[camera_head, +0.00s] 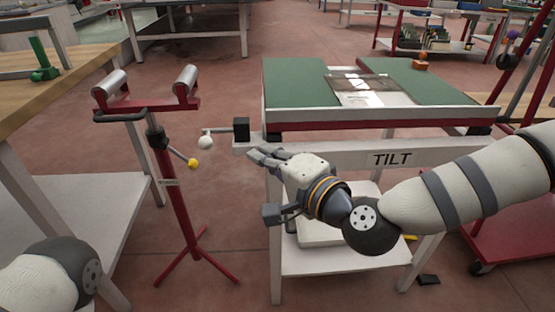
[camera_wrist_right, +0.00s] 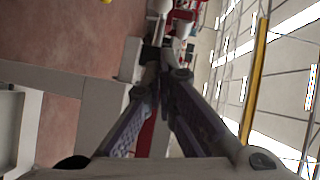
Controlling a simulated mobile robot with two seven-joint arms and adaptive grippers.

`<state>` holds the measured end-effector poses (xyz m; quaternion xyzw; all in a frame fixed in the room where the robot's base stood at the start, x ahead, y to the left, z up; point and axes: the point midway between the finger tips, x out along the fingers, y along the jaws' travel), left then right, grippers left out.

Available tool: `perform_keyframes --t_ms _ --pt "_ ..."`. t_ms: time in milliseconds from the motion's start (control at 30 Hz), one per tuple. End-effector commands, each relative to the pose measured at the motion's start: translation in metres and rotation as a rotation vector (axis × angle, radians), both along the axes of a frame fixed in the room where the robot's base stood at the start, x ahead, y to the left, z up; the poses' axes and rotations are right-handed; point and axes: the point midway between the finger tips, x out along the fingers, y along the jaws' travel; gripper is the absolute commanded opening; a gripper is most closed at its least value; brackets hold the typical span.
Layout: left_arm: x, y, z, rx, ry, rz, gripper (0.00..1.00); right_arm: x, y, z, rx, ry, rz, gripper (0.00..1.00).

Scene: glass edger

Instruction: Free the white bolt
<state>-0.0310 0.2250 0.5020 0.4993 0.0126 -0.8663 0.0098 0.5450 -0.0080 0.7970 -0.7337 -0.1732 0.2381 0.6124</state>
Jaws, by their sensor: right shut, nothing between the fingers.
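A white ball knob (camera_head: 205,142) on a short bar sticks out to the left of a black block (camera_head: 241,129) at the left end of the green-topped tilt table (camera_head: 288,88). This is the only bolt-like white part I can make out. My right gripper (camera_head: 258,153) is shut and empty, just below and right of the black block, in front of the table's white rail. The knob is apart from the fingers. In the right wrist view the fingers (camera_wrist_right: 158,72) come together; the parts beyond them are hard to tell apart. My left gripper is out of view.
A red roller stand (camera_head: 165,180) with a yellow-knobbed lever stands left of the knob. A wooden bench (camera_head: 70,65) is at far left. A glass pane (camera_head: 365,84) lies on the table. A lower shelf (camera_head: 345,262) sits beneath. The floor between stand and table is clear.

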Motion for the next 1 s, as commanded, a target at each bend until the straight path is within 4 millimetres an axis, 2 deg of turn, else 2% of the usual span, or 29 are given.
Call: perform_keyframes --t_ms 100,200,667,733,767,867,900,967,1000 --pt "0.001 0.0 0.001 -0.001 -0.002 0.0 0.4 -0.014 -0.01 0.003 -0.001 0.001 -0.001 0.0" --pt "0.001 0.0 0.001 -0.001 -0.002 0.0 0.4 -0.021 -0.014 0.004 0.0 0.0 -0.002 0.0" --pt "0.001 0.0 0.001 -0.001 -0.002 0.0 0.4 -0.023 -0.015 0.003 -0.001 0.001 -0.001 0.0" --pt "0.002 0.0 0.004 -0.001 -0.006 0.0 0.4 -0.029 -0.013 -0.004 -0.019 0.021 0.011 0.0" --pt "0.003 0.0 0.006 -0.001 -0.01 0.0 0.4 -0.035 -0.011 -0.013 -0.039 0.042 0.024 0.0" --pt "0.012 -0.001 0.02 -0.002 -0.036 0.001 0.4 -0.08 -0.003 -0.064 -0.167 0.169 0.107 0.0" --pt "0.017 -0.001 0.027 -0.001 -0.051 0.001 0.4 -0.108 -0.003 -0.09 -0.238 0.24 0.155 0.0" --pt "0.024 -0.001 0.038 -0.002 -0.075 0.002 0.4 -0.154 -0.009 -0.125 -0.35 0.345 0.233 0.0" --pt "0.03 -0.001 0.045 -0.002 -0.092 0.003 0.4 -0.187 -0.017 -0.146 -0.425 0.412 0.286 0.0"
